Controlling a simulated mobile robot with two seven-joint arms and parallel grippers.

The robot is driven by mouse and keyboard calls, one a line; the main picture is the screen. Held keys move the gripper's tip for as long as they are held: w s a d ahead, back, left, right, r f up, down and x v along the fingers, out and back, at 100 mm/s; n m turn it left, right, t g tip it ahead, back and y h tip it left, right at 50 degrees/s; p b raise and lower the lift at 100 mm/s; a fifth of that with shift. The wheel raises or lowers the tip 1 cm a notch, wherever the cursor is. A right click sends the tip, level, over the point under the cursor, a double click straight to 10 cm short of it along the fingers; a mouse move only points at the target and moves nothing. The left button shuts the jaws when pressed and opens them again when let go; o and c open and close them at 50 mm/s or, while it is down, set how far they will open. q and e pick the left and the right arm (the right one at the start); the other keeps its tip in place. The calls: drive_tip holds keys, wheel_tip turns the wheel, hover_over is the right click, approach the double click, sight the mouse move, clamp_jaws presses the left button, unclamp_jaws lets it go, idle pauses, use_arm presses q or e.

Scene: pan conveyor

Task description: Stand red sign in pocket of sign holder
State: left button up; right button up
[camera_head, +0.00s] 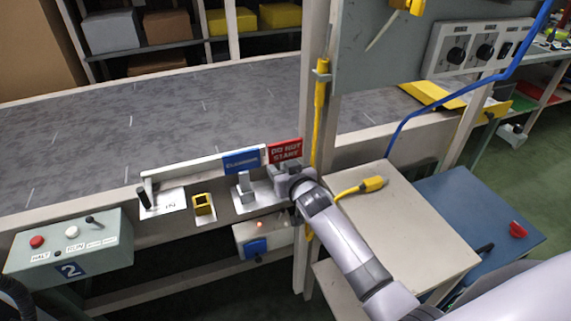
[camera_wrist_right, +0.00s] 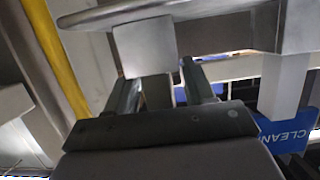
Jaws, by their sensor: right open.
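The red sign (camera_head: 286,150), lettered "DO NOT START", is upright at the conveyor's front rail, just right of a blue sign (camera_head: 241,161). My right gripper (camera_head: 284,173) is just below the red sign and hides its lower part. In the right wrist view my open fingers (camera_wrist_right: 160,90) point at a grey block (camera_wrist_right: 145,45), perhaps the sign's foot; whether they straddle it I cannot tell. A yellow square-rimmed socket (camera_head: 203,205), seemingly the sign holder's pocket, sits to the left on a pale plate and looks empty. My left gripper is out of view.
The blue sign stands close beside my right gripper. A long pale bar (camera_head: 195,168) runs left of it behind the socket. A control box (camera_head: 68,248) stands at lower left, and a beige table (camera_head: 410,230) at right.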

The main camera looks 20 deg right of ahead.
clamp_jaws()
drive_tip(key=shift+r, duration=0.1)
